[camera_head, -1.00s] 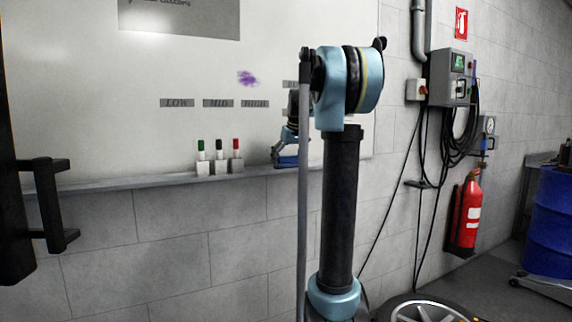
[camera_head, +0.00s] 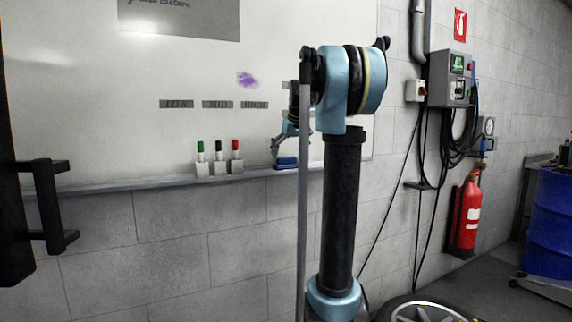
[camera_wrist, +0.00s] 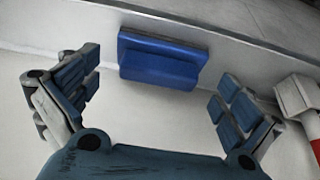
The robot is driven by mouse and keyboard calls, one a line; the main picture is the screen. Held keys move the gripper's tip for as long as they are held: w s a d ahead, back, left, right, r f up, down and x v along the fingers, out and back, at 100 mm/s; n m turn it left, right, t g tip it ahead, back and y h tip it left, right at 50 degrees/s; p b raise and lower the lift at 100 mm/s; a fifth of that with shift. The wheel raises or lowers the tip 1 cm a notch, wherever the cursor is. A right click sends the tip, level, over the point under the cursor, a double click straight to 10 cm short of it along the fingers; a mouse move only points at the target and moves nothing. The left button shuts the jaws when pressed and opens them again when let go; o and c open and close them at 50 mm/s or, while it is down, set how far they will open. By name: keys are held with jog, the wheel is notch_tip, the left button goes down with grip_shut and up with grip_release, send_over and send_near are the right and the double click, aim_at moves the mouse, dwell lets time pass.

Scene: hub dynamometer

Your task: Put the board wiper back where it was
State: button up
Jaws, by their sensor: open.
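The blue board wiper (camera_head: 286,163) rests on the whiteboard's tray ledge (camera_head: 120,185), to the right of the markers. In the wrist view the wiper (camera_wrist: 160,60) lies between and beyond my two fingers, apart from both. My gripper (camera_wrist: 155,95) is open and empty. In the head view my gripper (camera_head: 284,145) is just above the wiper, partly hidden by my arm. A purple smudge (camera_head: 247,80) is on the whiteboard (camera_head: 90,110).
A green marker (camera_head: 200,147), a black marker (camera_head: 218,149) and a red marker (camera_head: 236,149) stand in holders on the ledge, left of the wiper. The ledge between the red marker and the wiper is clear. A fire extinguisher (camera_head: 467,215) is on the right wall.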

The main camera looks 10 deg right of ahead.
jog(key=a+v, duration=0.1)
jog(key=v, duration=0.7)
jog(key=shift+d, duration=0.45)
jog(key=s+a+f+m+g+h, duration=0.1)
jog(key=s+f+m+g, duration=0.1)
jog(key=s+f, duration=3.8)
jog(key=shift+a+f+m, duration=0.3)
jog(key=shift+f+m, duration=0.4)
jog(key=shift+w+f, duration=0.2)
jog(key=shift+w, duration=0.3)
